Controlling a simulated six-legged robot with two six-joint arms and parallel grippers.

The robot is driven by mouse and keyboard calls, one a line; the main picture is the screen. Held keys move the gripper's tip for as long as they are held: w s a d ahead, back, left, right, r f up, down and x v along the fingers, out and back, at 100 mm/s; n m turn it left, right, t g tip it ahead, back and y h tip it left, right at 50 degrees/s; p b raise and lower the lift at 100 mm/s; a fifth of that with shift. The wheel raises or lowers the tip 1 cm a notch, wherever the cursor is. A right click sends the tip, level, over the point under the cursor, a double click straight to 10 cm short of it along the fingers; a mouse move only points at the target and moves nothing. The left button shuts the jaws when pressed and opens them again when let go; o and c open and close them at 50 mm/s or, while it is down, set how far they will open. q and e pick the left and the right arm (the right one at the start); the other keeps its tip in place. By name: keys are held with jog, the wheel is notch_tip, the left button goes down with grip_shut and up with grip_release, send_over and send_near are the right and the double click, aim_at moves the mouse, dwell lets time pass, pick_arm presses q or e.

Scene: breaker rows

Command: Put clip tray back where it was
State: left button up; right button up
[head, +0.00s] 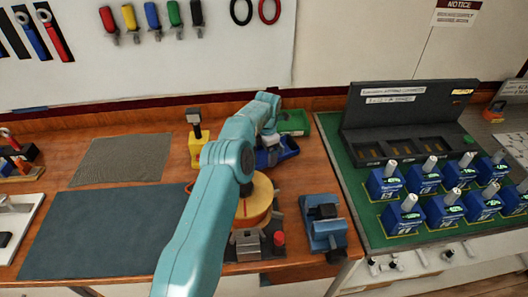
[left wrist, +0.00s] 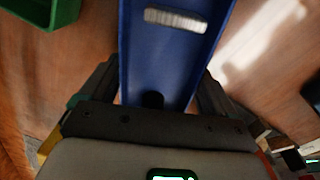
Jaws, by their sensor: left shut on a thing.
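A blue tray (head: 285,150) is at the back of the wooden bench, partly hidden by my left arm. It shows large in the left wrist view (left wrist: 165,65), with a ribbed silvery piece (left wrist: 176,19) in it. My left gripper (head: 268,140) is shut on the blue tray, with a finger along each side in the left wrist view (left wrist: 155,85). I cannot tell whether the tray touches the bench. My right gripper is not in view.
A green tray (head: 293,122) stands just behind the blue one. A yellow stand (head: 197,147) is left of my arm. A round orange-topped device (head: 262,195) and a blue clamp (head: 323,225) are in front. The green panel (head: 350,180) at right holds several blue breakers.

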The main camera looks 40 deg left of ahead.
aim_at(266, 157)
pick_arm(q)
jog(key=o, duration=1.6)
jog(key=shift+w+f, duration=0.1)
jog(key=shift+a, duration=0.1)
jog(key=shift+r, duration=0.2)
notch_tip(266, 157, up, 4)
jog(key=shift+r+b, duration=0.15)
jog(key=shift+b, duration=0.45)
notch_tip(266, 157, up, 7)
jog(key=p, duration=0.2)
jog(key=shift+d+r, duration=0.2)
jog(key=shift+d, duration=0.1)
jog(key=shift+s, duration=0.25)
